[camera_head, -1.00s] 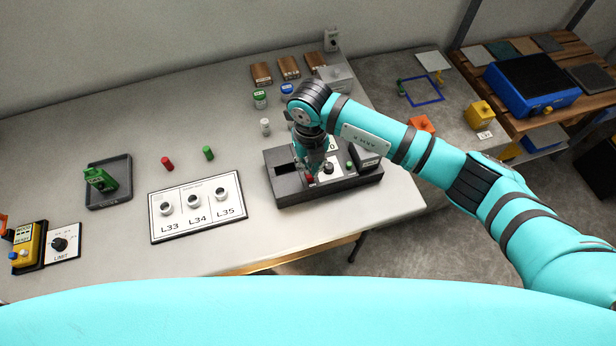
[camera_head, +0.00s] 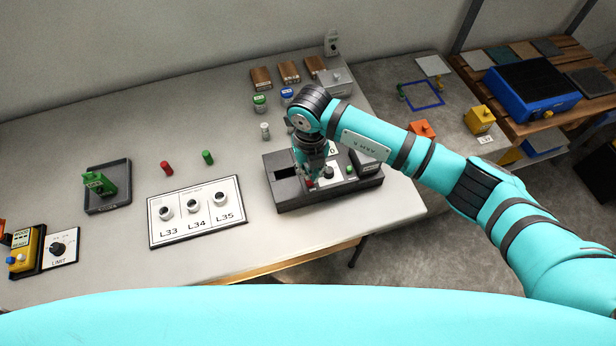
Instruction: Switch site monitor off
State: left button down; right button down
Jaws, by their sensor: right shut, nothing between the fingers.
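A dark control box (camera_head: 288,193) stands near the right end of the grey table. Its top carries a red button (camera_head: 309,183), a dark knob (camera_head: 328,172) and a green button (camera_head: 349,169). I cannot read a label naming it the site monitor. My right gripper (camera_head: 315,179) points down over the box, shut and empty, close to the red button and the knob. I cannot tell whether it touches either. The gripper and forearm hide part of the box's top. My left gripper is out of view.
A white panel marked L33, L34, L35 (camera_head: 198,232) lies left of the box. Bottles and wooden blocks (camera_head: 289,72) stand behind. The table between tray and box is partly free.

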aim_at(310, 181)
jog(key=shift+f+b, duration=1.15)
jog(key=shift+f, duration=0.15)
dwell(0.5)
jog(key=shift+r, duration=0.2)
jog(key=shift+r+p, duration=0.6)
jog(key=shift+p, duration=0.05)
jog(key=shift+r+p, duration=1.7)
jog(key=shift+r, duration=1.15)
jog(key=shift+f, duration=0.1)
